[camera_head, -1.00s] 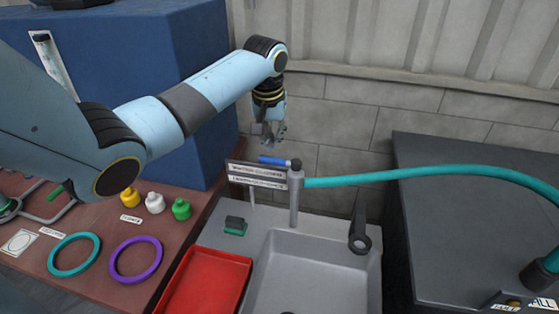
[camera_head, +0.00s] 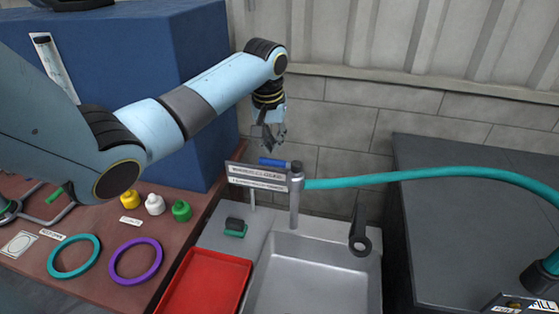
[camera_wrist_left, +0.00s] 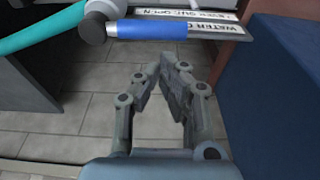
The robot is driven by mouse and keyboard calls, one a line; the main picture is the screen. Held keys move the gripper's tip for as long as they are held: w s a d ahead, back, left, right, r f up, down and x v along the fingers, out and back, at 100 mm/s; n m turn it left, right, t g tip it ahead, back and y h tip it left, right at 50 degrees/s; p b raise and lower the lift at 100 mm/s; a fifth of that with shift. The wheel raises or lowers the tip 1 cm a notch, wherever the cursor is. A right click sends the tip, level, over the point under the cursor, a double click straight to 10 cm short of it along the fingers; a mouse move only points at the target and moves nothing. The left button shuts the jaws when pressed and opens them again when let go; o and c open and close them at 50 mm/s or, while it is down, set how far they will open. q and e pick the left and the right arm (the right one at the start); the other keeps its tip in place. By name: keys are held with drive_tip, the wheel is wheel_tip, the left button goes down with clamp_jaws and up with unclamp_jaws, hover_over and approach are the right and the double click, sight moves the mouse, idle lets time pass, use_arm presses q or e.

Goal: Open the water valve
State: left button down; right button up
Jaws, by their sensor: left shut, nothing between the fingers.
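The water valve has a blue lever (camera_head: 273,162) on a grey post (camera_head: 295,200) at the back edge of the sink. The lever points left, along a sign board (camera_head: 257,175) behind the sink. In the left wrist view the blue lever (camera_wrist_left: 152,29) runs sideways from its round grey hub (camera_wrist_left: 92,29). Part of the sign's lettering (camera_wrist_left: 185,12) shows beyond it. My left gripper (camera_head: 271,145) is just above and behind the lever, fingers pointing down. Its shut, empty fingers (camera_wrist_left: 166,65) look apart from the lever in the wrist view. My right gripper is out of view.
A teal hose (camera_head: 430,172) runs right from the post over a dark cabinet (camera_head: 470,230). The sink (camera_head: 318,260) and a red tray (camera_head: 208,280) are in front. A blue block (camera_head: 150,90) stands left of the gripper, with a wall behind.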

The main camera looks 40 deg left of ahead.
sight(279, 164)
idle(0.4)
use_arm(q)
wheel_tip(279, 164, down, 4)
drive_tip(key=shift+r+b, duration=0.2)
drive_tip(key=shift+b, duration=0.25)
drive_tip(key=shift+s+d+p, duration=0.45)
drive_tip(key=shift+s+p, duration=0.4)
drive_tip(key=shift+p, duration=0.1)
